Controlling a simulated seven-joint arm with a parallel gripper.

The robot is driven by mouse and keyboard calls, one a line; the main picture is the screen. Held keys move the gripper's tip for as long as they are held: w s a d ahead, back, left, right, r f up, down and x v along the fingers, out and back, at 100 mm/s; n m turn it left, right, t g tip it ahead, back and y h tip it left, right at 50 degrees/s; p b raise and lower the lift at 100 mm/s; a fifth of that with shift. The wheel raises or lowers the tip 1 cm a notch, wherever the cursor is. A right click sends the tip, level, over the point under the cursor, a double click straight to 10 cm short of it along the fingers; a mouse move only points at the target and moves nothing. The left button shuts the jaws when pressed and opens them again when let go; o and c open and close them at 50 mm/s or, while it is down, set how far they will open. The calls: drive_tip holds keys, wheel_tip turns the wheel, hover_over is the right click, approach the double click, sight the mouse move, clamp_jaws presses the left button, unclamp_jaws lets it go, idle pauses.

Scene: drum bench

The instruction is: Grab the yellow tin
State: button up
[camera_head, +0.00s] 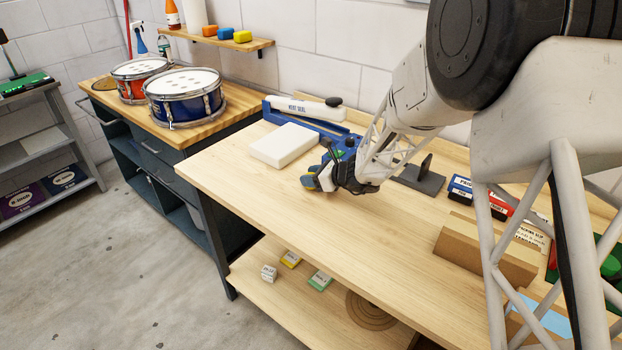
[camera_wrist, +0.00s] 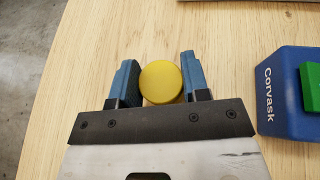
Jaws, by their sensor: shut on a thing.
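The yellow tin (camera_wrist: 161,82) shows in the wrist view as a round yellow top between the two blue fingers of my gripper (camera_wrist: 161,84). The fingers are shut on it, one against each side. In the head view my gripper (camera_head: 322,181) is low over the middle of the wooden bench (camera_head: 262,189). There the fingers mostly hide the tin. I cannot tell whether the tin touches the bench top.
A blue Corvask block with a green part (camera_wrist: 290,92) stands close to the right of my gripper. A white slab (camera_head: 284,145) and a blue heat sealer (camera_head: 302,107) lie behind. A cardboard box (camera_head: 484,250) stands at right. The bench's front left is clear.

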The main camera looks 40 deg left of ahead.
wheel_tip(320, 180, up, 3)
drive_tip(key=shift+f, duration=0.1)
drive_tip(key=shift+s+d, duration=0.25)
drive_tip(key=s+d, duration=0.3)
drive_tip(key=d, duration=0.1)
drive_tip(key=s+d+r, duration=0.1)
drive_tip(key=s+d, duration=0.6)
drive_tip(key=shift+d+r, duration=0.35)
